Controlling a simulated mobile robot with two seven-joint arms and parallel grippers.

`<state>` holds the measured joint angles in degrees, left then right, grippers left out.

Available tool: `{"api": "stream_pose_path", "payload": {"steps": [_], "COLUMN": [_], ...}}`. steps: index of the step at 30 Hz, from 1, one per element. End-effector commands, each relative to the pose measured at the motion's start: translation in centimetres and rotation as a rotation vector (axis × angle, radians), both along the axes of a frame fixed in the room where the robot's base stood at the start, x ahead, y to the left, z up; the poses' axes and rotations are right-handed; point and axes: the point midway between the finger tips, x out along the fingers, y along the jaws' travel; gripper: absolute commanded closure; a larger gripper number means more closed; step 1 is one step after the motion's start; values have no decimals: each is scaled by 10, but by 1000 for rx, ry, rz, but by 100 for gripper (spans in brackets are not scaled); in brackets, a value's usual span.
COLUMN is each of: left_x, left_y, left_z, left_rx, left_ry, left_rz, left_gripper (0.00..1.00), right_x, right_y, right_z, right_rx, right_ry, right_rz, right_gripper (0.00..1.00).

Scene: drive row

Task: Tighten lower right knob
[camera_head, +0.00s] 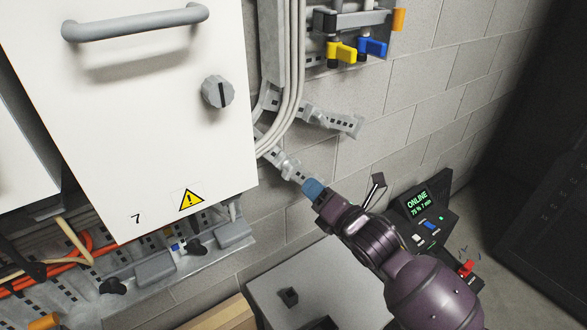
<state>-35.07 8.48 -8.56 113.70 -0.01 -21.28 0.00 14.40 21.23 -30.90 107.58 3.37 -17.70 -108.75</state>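A round grey knob (218,92) with a dark slot across its face is on the right part of the white panel (120,130) marked 7. Below the panel, a black knob (195,248) and another black knob (113,286) sit along a grey metal bracket. I cannot tell which of these is the lower right knob. My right gripper (313,189), with blue fingertips, is to the right of the panel, in front of the block wall, apart from all these knobs. Its fingers overlap in this view, so their opening is hidden. My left gripper is not in view.
Cables and perforated brackets run along the panel's right side. A yellow valve handle (342,50) and a blue one (373,47) are above. Orange cables (75,255) lie at lower left. A console (425,215) reading ONLINE stands beyond my arm. A grey box (290,270) is below.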

Motion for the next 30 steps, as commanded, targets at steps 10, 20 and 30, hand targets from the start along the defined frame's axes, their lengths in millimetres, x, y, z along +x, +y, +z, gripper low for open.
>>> {"api": "stream_pose_path", "payload": {"steps": [10, 20, 30], "left_x": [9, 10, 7], "left_y": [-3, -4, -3], "left_z": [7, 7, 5], "left_rx": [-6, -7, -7], "left_ry": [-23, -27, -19], "left_rz": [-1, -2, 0], "left_gripper": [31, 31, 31], "right_x": [49, 74, 75], "right_y": [34, 50, 51], "right_z": [1, 0, 0], "right_rx": [4, 3, 4], "right_ry": [1, 2, 2], "right_rz": [1, 0, 1], "right_gripper": [61, 61, 64]}}
